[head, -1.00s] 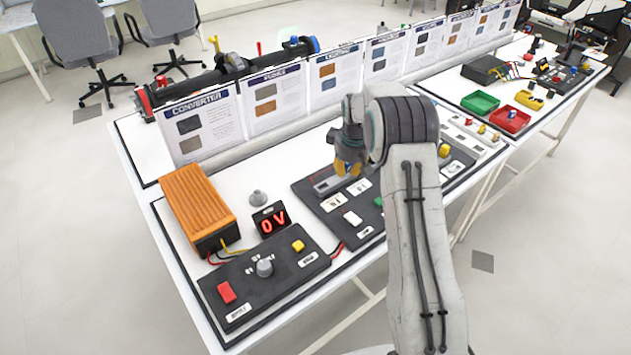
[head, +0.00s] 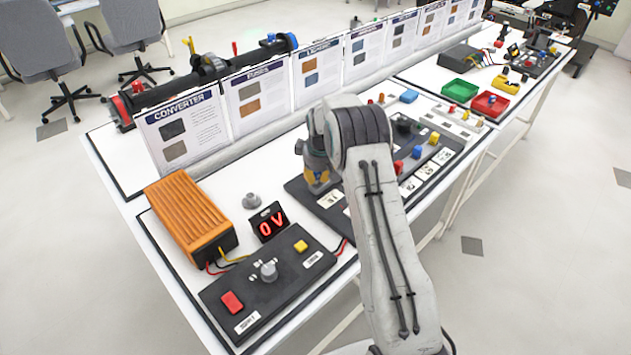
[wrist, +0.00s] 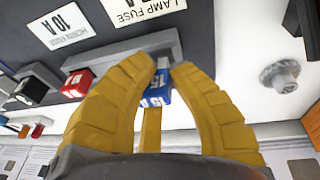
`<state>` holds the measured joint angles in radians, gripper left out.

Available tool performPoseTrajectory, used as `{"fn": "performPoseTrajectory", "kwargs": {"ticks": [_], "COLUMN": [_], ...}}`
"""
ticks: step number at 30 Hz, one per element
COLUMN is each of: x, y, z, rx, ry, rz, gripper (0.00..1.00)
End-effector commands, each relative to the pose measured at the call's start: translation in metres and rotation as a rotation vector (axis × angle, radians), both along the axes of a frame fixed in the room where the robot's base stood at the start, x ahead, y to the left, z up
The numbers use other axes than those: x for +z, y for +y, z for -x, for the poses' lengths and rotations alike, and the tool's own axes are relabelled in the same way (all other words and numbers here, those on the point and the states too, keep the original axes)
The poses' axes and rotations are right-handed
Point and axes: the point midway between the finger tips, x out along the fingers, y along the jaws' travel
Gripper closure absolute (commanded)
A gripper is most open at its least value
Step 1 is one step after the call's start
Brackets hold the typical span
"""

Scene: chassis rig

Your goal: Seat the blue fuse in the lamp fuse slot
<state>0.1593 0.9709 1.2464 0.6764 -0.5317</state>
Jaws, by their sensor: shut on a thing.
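The blue fuse (wrist: 157,92), marked 15, is between the yellow fingers of my gripper (wrist: 160,80) in the wrist view. My gripper is shut on it. The LAMP FUSE label (wrist: 142,8) lies on the dark panel, beyond a raised grey holder (wrist: 112,62). The fuse's far end overlaps the holder near its right end; I cannot tell whether it is in the slot or above it. In the head view my gripper (head: 317,182) is low over the left end of the dark panel (head: 300,190), hiding the fuse and the holder.
A red fuse (wrist: 77,82) stands left of the fingers in the wrist view. In the head view, the orange converter (head: 190,215), 0 V display (head: 268,222) and control box (head: 262,285) stand to the left. Upright info cards (head: 262,97) line the back.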

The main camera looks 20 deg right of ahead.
Motion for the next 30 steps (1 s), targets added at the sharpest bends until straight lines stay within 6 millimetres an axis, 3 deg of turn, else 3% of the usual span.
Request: {"fn": "performPoseTrajectory", "kwargs": {"ticks": [3, 29, 30], "x": [-0.011, -0.023, -0.023], "y": [-0.002, -0.001, -0.001], "z": [-0.001, -0.001, -0.001], "rx": [0.0, 0.0, 0.0], "ry": [0.0, 0.0, 0.001], "rz": [0.001, 0.001, 0.0], "gripper": [1.0, 1.0, 0.79]}}
